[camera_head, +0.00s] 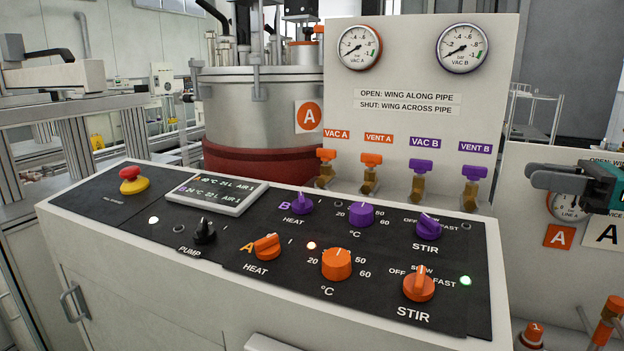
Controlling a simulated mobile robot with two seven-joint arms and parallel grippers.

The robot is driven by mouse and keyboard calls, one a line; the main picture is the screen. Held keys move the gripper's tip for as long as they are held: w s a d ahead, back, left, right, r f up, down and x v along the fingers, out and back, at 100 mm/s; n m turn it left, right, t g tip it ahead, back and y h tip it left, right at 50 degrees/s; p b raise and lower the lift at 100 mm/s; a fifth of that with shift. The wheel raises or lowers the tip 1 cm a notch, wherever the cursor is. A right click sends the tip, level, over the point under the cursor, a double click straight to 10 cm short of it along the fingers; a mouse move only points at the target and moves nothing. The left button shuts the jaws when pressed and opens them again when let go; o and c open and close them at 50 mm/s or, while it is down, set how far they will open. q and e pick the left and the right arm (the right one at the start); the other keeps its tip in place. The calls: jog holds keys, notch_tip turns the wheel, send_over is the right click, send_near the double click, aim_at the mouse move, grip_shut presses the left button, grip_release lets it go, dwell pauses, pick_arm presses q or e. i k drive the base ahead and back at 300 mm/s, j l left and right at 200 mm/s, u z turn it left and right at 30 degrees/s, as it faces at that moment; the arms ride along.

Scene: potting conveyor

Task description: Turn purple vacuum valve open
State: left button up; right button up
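The VAC B valve has a purple wing (421,166) on a brass body (418,187), low on the upright white panel (420,130). Its wing lies left to right and looks to be across the upright brass body. A similar purple VENT B valve (474,172) stands just right of it. The round VAC B gauge (461,48) is above, its needle pointing lower left. My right gripper (535,183) comes in from the right edge, right of both purple valves and apart from them. Its finger gap is hard to make out. My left gripper is out of view.
Orange VAC A (326,155) and VENT A (371,159) valves stand to the left. The sloped black console (215,265) in front carries knobs and a red emergency button (131,174). A steel vessel (250,110) stands behind it. Orange-topped fittings (534,331) are at lower right.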

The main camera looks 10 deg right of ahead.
aim_at(420, 166)
jog(key=k, duration=1)
